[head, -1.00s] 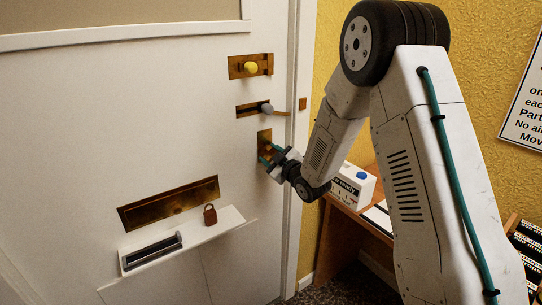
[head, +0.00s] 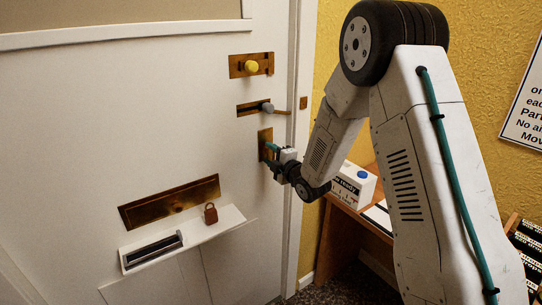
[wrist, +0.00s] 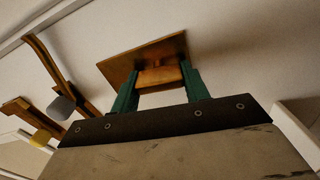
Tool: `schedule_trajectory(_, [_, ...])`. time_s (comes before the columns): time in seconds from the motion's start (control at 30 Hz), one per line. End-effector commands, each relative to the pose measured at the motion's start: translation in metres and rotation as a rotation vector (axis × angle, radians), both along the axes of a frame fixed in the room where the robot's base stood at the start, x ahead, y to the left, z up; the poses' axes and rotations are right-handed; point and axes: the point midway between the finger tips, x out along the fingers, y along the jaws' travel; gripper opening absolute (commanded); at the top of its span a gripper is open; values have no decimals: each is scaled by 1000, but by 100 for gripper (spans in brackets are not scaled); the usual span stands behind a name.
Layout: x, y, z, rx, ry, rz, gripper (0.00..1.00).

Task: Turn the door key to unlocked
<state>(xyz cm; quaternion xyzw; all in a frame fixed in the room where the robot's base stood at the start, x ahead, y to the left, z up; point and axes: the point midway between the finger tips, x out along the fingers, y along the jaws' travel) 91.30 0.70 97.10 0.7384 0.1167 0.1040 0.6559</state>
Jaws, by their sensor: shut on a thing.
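The brass key (wrist: 160,77) stands out from a square brass lock plate (wrist: 142,58) on the white door. The plate also shows in the head view (head: 264,136), low in the column of door fittings. My gripper (head: 271,151) reaches it from the right. In the wrist view its two green fingers (wrist: 159,84) are shut on the key's broad head, one on each side. In the head view the fingers and gripper body hide the key. The plate looks tilted in the wrist view, and the key's head lies roughly across between the fingers.
Above the lock are a sliding bolt with a grey knob (head: 267,107) and a brass plate with a yellow knob (head: 250,66). A padlock (head: 210,213) stands on a white ledge (head: 228,222) below. A wooden table (head: 342,206) with a white box (head: 352,188) stands right of the door.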

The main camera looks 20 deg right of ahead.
Motion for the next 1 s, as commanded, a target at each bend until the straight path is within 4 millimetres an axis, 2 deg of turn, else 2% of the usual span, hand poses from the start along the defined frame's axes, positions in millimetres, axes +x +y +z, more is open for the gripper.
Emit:
schedule_trajectory(0.23, [0, 1, -1, -58, -18, 1, 23])
schedule_trajectory(0.7, [-1, 1, -1, -68, -20, 1, 23])
schedule_trajectory(0.73, [-1, 1, -1, -68, -20, 1, 54])
schedule_trajectory(0.8, [-1, 1, -1, -68, -20, 1, 67])
schedule_trajectory(1.0, [0, 0, -1, -68, -21, 1, 67])
